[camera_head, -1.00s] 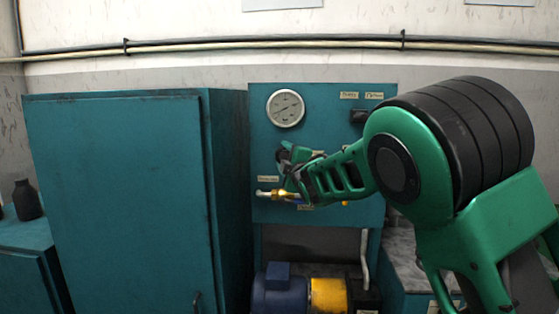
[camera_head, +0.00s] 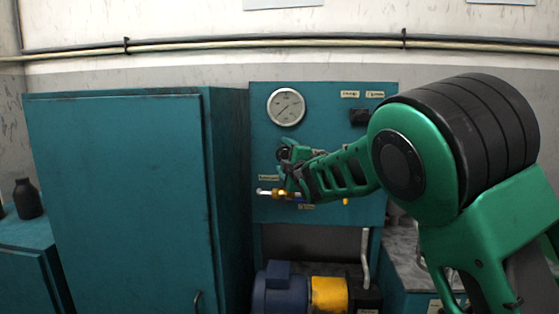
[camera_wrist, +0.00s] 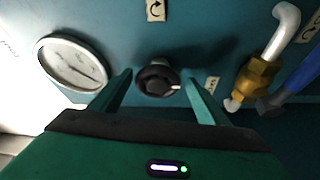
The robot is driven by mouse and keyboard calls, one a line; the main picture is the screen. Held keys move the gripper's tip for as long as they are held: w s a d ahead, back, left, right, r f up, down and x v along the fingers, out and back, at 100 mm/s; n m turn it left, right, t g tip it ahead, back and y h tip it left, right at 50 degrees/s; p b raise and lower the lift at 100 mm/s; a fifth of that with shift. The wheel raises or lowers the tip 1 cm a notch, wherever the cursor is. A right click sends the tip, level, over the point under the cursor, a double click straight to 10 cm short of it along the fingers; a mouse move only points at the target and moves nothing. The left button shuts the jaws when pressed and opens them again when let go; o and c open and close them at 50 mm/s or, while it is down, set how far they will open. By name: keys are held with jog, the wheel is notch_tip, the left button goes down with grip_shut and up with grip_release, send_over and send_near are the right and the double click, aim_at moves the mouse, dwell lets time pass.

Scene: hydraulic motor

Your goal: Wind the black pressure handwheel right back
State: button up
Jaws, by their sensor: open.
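The black handwheel (camera_wrist: 157,80) is near the middle of the wrist view, on the teal panel, with a small pale mark on its right edge. My gripper (camera_wrist: 158,84) is open, with one finger to the left of the handwheel and one to the right. Gaps show between the fingers and the wheel, so I see no grip on it. In the head view my gripper (camera_head: 290,168) is at the panel, below the round gauge, and largely covers the handwheel there.
The pressure gauge (camera_head: 286,107) is above my gripper; it also shows at left in the wrist view (camera_wrist: 72,62). A brass fitting (camera_wrist: 256,78) with a pale pipe and a blue lever (camera_wrist: 303,75) stand out close to my right finger. A tall teal cabinet (camera_head: 120,200) is at left.

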jog(key=shift+s, duration=0.15)
jog(key=v, duration=1)
jog(key=shift+s, duration=0.15)
jog(key=shift+d+f, duration=0.2)
jog(key=shift+d, duration=0.05)
